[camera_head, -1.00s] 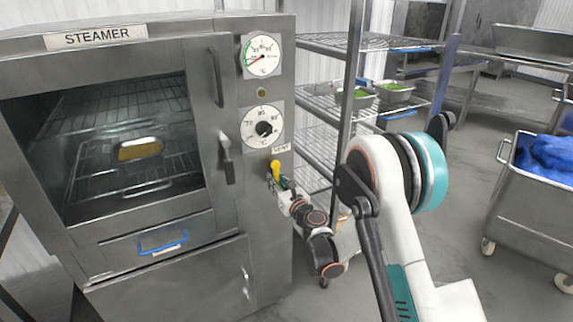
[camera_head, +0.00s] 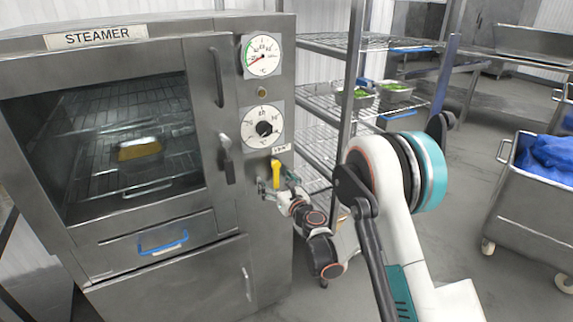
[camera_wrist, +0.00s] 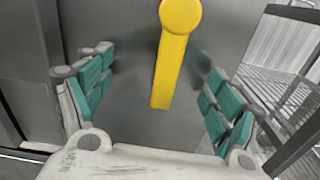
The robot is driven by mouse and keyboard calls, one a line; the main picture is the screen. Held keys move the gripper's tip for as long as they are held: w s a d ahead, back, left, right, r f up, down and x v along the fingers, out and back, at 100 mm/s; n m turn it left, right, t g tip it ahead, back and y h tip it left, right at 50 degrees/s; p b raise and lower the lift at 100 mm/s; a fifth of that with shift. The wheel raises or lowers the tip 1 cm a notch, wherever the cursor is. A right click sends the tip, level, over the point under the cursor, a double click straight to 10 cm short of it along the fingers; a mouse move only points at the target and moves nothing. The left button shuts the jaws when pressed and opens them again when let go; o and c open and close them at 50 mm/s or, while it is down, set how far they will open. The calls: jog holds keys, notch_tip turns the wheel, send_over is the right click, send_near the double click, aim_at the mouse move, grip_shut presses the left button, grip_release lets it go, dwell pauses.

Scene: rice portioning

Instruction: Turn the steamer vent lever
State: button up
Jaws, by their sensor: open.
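The steamer (camera_head: 150,226) is a steel cabinet at the left of the head view. Its yellow vent lever (camera_head: 276,174) is on the right front panel, below the two dials and beside a small label. In the wrist view the lever (camera_wrist: 172,72) hangs straight down from its round yellow head. My gripper (camera_head: 274,187) is at the panel, close to the lever. In the wrist view my gripper (camera_wrist: 158,85) is open, with one teal-padded finger on each side of the lever and visible gaps between. The fingertips look blurred.
The steamer door handle (camera_head: 217,78) and door latch (camera_head: 227,158) are left of the lever. A wire rack (camera_head: 322,103) with metal pans (camera_head: 396,92) stands right of the steamer. A cart (camera_head: 527,205) with a blue bag is at far right.

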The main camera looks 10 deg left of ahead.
jog(key=v, duration=0.8)
dwell(0.4)
jog(key=shift+r, duration=0.1)
